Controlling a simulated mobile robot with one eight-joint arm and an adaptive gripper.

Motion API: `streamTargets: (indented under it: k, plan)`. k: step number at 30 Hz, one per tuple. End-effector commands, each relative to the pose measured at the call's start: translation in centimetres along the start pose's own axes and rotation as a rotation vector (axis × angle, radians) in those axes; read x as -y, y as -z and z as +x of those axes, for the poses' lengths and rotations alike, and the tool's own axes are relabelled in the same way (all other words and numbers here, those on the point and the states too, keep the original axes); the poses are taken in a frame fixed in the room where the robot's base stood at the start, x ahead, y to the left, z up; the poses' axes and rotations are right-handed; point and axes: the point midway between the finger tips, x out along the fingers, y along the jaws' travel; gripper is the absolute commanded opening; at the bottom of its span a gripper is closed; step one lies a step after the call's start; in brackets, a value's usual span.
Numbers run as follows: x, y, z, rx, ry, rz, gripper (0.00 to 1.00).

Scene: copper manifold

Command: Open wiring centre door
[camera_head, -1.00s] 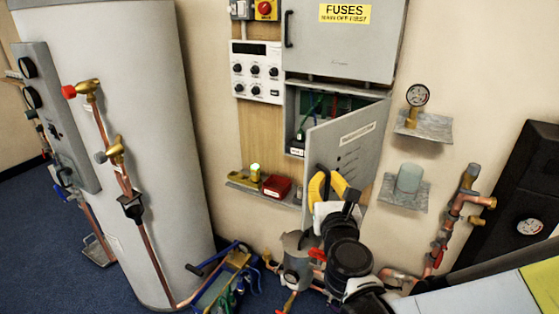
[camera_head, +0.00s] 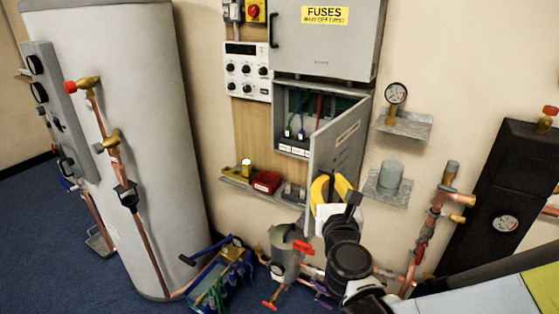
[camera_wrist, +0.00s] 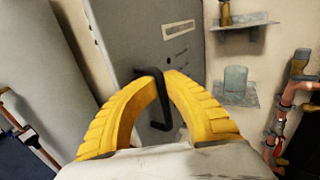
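The wiring centre door (camera_head: 338,142) is a grey panel with a pale label, standing ajar below the fuse box. It swings out from its right side, and the wiring centre (camera_head: 297,120) shows its green board, wires and white labels. In the wrist view the door (camera_wrist: 130,45) fills the upper middle. A black handle (camera_wrist: 158,115) on it lies between the yellow fingers of my gripper (camera_wrist: 158,76). The fingertips are close together on the handle's upper end. In the head view my gripper (camera_head: 331,184) is at the door's lower part, and the handle is hidden there.
A shelf (camera_head: 236,182) with a red box (camera_head: 267,182) is left of the door. A grey cup-like part (camera_head: 391,173) and a gauge (camera_head: 396,94) sit on brackets to the right. A valve assembly (camera_head: 287,258) and a blue tool tray (camera_head: 225,285) are low, beside the large cylinder (camera_head: 140,150).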

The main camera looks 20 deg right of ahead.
Motion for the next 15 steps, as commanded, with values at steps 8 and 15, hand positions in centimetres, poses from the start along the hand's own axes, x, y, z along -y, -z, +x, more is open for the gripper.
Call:
streamTargets:
  k: [8,15]
  plan:
    - [-0.04,0.05,-0.07,0.0,-0.002,0.001,0.32]
    - [-0.02,0.03,-0.05,0.0,-0.001,0.001,0.32]
